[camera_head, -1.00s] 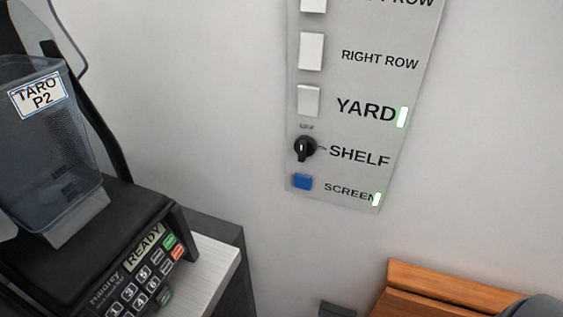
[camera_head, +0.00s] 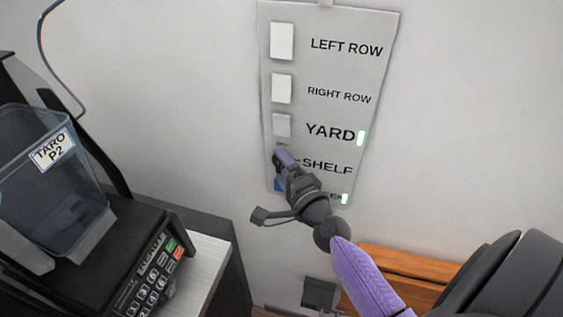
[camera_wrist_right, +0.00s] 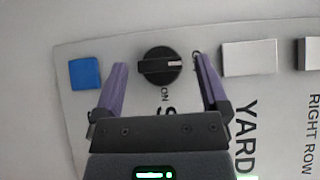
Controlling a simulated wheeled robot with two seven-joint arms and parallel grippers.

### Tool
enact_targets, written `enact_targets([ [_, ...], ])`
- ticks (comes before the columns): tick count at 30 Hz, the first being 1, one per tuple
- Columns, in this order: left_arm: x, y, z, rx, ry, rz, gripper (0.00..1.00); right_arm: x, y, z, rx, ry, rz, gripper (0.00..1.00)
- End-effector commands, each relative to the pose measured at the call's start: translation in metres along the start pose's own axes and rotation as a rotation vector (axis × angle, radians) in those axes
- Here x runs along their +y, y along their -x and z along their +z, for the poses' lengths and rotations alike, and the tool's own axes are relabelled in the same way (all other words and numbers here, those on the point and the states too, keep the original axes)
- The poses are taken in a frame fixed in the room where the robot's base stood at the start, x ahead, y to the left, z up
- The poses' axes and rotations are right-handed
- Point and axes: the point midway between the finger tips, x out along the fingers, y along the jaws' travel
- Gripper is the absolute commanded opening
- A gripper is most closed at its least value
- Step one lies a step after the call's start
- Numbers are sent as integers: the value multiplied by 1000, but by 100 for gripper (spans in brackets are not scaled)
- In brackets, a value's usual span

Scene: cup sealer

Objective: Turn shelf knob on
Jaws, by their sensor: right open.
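The black shelf knob (camera_wrist_right: 160,66) sits on the grey wall panel beside the SHELF label (camera_head: 328,168). In the right wrist view its white mark points right, towards the YARD switch, and the ON marking (camera_wrist_right: 165,93) lies below the knob. My right gripper (camera_wrist_right: 160,63) is open, with one purple finger on each side of the knob and visible gaps between. In the head view the right gripper (camera_head: 284,158) covers most of the knob. My left gripper is not in view.
White switches for YARD (camera_head: 282,125), RIGHT ROW (camera_head: 282,89) and LEFT ROW (camera_head: 282,41) are above the knob. A blue SCREEN button (camera_wrist_right: 85,73) is close on its other side. Green lights glow by YARD and SCREEN. A black machine (camera_head: 130,225) stands at left.

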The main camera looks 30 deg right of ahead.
Motion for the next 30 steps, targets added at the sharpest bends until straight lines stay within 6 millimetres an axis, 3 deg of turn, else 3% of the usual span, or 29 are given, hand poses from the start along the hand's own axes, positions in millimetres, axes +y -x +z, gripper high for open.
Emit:
enact_targets([
  [11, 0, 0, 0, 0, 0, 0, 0, 0, -10, 0, 0, 2, 1, 94],
  [24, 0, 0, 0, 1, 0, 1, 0, 0, -10, 0, 0, 2, 1, 3],
  [30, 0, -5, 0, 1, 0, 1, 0, 2, -9, 0, 0, -7, -8, 0],
])
